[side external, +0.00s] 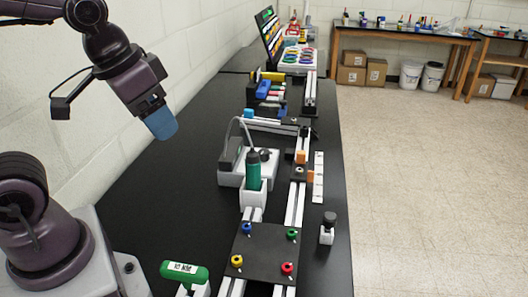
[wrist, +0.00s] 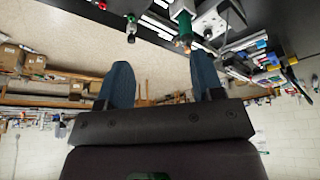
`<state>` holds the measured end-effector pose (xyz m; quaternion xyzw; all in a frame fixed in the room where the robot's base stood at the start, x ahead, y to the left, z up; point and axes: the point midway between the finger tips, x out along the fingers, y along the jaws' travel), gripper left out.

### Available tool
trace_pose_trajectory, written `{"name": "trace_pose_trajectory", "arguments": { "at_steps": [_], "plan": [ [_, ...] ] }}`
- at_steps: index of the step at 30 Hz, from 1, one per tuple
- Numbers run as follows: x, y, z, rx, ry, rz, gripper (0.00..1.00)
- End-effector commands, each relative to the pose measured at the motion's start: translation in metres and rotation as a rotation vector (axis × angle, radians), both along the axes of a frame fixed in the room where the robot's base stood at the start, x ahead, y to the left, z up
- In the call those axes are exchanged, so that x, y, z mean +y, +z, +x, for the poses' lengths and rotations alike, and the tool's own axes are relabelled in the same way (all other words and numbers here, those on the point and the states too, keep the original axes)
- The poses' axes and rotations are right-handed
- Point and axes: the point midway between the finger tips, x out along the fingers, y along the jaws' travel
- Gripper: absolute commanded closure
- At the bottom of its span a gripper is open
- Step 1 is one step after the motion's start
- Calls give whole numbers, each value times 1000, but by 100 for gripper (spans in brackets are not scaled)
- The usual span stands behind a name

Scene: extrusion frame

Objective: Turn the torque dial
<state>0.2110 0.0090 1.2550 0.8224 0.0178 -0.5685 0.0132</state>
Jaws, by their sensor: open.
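A grey-white box (side external: 233,172) stands on the black bench with a cable looping from it. A small dark round knob (side external: 265,154) sits on it, which looks like the torque dial, though it is too small to read. A green-handled screwdriver (side external: 253,175) stands upright in a white holder in front of the box and partly hides it. My gripper (side external: 161,124), with blue fingers, is up in the air to the left of the box, well apart from it. In the wrist view my gripper (wrist: 160,62) is open and empty; the screwdriver (wrist: 183,20) shows beyond the fingers.
An aluminium extrusion frame (side external: 296,204) runs along the bench, with a dark plate (side external: 262,254) bearing coloured knobs. A green-handled tool (side external: 184,271) is at the front, and a small black-topped piece (side external: 328,220) stands near the right edge. The bench left of the box is clear.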

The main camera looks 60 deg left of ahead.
Motion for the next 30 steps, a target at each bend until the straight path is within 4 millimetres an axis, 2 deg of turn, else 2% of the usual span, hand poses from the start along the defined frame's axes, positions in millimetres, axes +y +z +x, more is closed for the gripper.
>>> {"name": "trace_pose_trajectory", "arguments": {
  "at_steps": [7, 11, 14, 18, 26, 28, 30],
  "plan": [
    [29, -14, 79, 169, 116, -29, 39],
    [49, -29, 125, 236, 201, -50, 39],
    [67, -47, 159, 282, 274, -66, 39],
    [94, -80, 205, 338, 386, -88, 39],
    [144, -155, 276, 399, 618, -124, 39],
    [153, -165, 291, 393, 676, -132, 39],
    [158, -164, 303, 371, 721, -139, 39]
  ]
}}
